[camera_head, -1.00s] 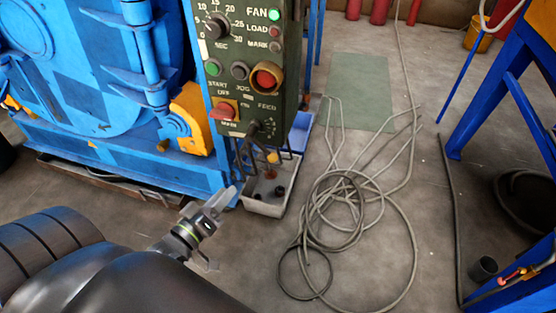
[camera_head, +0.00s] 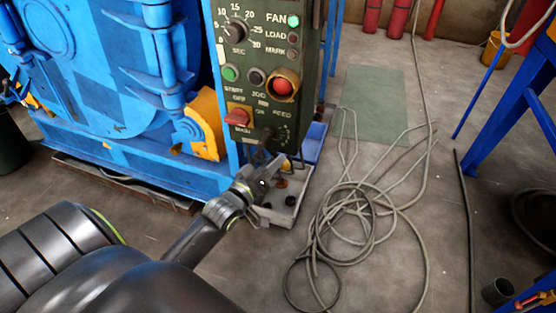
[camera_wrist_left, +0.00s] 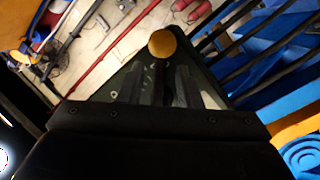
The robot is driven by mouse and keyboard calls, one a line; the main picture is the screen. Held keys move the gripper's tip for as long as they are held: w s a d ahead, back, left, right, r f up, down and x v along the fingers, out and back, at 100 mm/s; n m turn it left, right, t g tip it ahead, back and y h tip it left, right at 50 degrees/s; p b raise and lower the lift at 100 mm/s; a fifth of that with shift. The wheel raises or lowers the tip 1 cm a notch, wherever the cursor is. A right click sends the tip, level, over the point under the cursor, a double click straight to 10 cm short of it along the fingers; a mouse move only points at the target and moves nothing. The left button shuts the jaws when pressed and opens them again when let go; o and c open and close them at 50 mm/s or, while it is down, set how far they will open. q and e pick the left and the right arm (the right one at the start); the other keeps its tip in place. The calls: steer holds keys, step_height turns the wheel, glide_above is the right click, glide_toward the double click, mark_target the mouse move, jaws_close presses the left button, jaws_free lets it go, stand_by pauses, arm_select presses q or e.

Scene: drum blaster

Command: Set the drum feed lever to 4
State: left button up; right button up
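The drum feed dial (camera_head: 283,131) is at the bottom of the dark green control panel (camera_head: 262,60) in the head view. Its pointer and numbers are too small to read. The lever's yellow ball knob (camera_wrist_left: 162,43) shows in the left wrist view, centred ahead of my left gripper. In the head view my left gripper (camera_head: 272,170) is just below the dial and covers most of the lever. Its fingers look close to the knob, but I cannot tell whether they touch it or are closed. My right gripper is not in view.
Above the dial are a red switch (camera_head: 237,117), a red push button (camera_head: 283,86) and a timer knob (camera_head: 235,31). The blue drum machine (camera_head: 90,80) stands left. A grey tray (camera_head: 285,205) lies beneath the panel. Coiled hoses (camera_head: 350,215) cover the floor to the right.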

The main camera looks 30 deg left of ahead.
arm_select(q)
steer(key=shift+w, duration=1.3)
steer(key=shift+d, duration=0.1)
jaws_close()
